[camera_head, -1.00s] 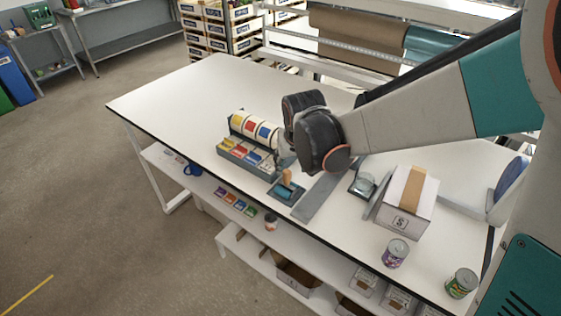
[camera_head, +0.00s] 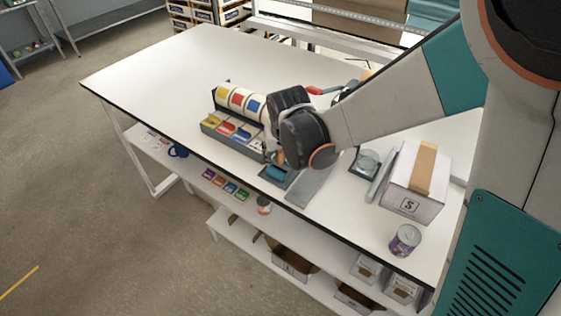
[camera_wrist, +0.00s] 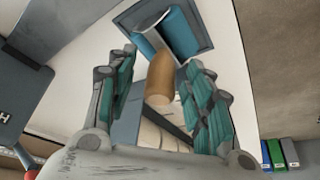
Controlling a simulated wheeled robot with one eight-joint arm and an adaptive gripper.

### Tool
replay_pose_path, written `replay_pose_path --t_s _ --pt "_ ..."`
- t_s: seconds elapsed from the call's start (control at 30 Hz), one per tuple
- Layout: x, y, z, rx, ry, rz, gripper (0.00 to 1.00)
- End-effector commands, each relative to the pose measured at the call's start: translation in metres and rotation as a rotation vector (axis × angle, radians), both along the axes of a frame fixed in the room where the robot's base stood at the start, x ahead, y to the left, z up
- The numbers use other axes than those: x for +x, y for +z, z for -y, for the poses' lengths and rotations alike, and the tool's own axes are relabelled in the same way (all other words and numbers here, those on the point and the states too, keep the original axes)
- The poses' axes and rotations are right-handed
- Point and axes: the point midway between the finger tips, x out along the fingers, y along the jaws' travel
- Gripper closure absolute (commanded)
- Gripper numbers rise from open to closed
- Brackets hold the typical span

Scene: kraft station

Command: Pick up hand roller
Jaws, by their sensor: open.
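The hand roller has a wooden handle (camera_wrist: 161,78) and a blue roller (camera_wrist: 168,35), which rests in a shallow grey-blue tray (camera_wrist: 205,28). In the head view the blue roller (camera_head: 276,172) sits near the table's front edge, its handle partly hidden by my wrist. My gripper (camera_wrist: 160,62) is open, its two teal-padded fingers on either side of the handle. A gap shows on both sides in the wrist view; I cannot tell the depth. In the head view the gripper (camera_head: 270,153) is mostly hidden behind my wrist.
A dispenser with coloured label rolls (camera_head: 240,101) stands left of the tray. A flat grey strip (camera_head: 312,184) lies to its right. A taped white box (camera_head: 416,182) and a can (camera_head: 404,240) stand farther right. The left part of the white table (camera_head: 165,75) is clear.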

Motion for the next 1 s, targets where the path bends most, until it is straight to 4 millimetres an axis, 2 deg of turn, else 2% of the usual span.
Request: replay_pose_path --t_s 0.07,0.3,0.5,0.53,1.0 --pt "-0.0018 -0.0098 -0.0013 0.000 0.001 0.000 0.53" --pt "-0.0020 -0.0090 -0.0014 0.000 0.000 0.000 0.53" --pt "-0.0020 -0.0089 -0.0013 0.000 0.000 0.000 0.98" --pt "-0.0020 -0.0090 -0.0013 0.000 0.000 0.000 1.00" --pt "-0.0008 -0.0028 -0.0007 0.000 0.000 0.000 1.00"
